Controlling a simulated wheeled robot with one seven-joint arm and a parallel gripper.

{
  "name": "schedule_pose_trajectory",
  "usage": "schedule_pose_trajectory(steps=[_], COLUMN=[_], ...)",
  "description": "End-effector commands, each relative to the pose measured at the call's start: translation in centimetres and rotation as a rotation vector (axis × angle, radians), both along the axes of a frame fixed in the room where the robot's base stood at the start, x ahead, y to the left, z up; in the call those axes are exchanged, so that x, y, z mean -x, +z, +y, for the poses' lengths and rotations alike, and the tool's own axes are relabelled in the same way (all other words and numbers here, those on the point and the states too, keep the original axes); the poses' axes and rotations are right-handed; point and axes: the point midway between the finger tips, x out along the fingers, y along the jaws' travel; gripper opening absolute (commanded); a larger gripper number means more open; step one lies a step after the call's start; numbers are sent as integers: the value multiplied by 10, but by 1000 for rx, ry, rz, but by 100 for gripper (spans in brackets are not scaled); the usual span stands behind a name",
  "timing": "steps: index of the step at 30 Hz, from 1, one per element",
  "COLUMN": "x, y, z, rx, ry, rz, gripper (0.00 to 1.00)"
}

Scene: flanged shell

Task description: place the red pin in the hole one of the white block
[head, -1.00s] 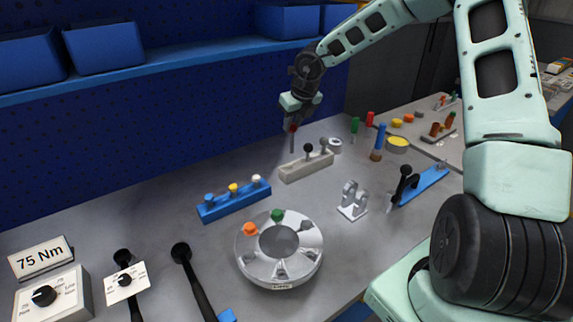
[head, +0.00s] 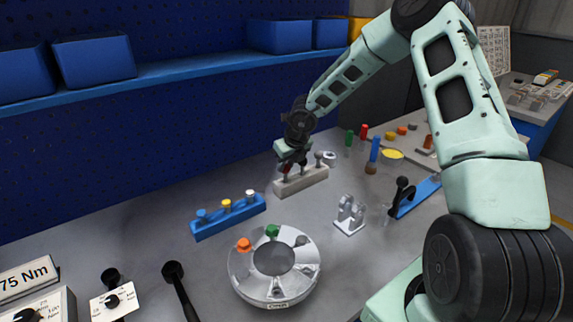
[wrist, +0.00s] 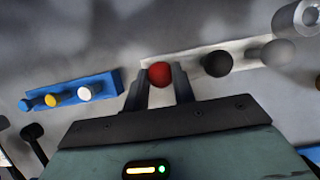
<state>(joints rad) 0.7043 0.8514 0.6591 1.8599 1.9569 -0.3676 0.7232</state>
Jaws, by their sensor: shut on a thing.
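The white block (head: 311,180) stands on the bench towards the back wall, with a black pin and a grey pin upright in it. In the wrist view the white block (wrist: 203,52) shows beyond my fingers, with the black pin (wrist: 217,63) and the grey pin (wrist: 278,52) to the right. My gripper (head: 287,168) is over the left end of the block. It is shut on the red pin (wrist: 160,74), whose round head shows between the fingers. The pin's lower part is hidden in both views, so I cannot tell how deep it sits in the hole.
A blue block (head: 229,217) with several pins lies left of the white block. A round metal flange (head: 241,283) with orange and green plugs is in front. A metal bracket (head: 350,215) and a blue lever fixture (head: 416,196) stand to the right.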

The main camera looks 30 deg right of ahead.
Motion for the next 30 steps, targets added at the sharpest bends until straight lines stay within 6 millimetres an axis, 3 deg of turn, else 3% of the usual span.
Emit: schedule_pose_trajectory(steps=[2, 3, 5, 6, 17, 30], x=[0, 0, 0, 0, 2, 34], y=[0, 0, 0, 0, 7, 85], z=[0, 0, 0, 0, -1, -3], rx=[0, 0, 0, 0, 1, 2], ry=[0, 0, 0, 0, 0, -3], rz=[0, 0, 0, 0, 0, -1], gripper=[1, 28, 45, 48, 48, 48])
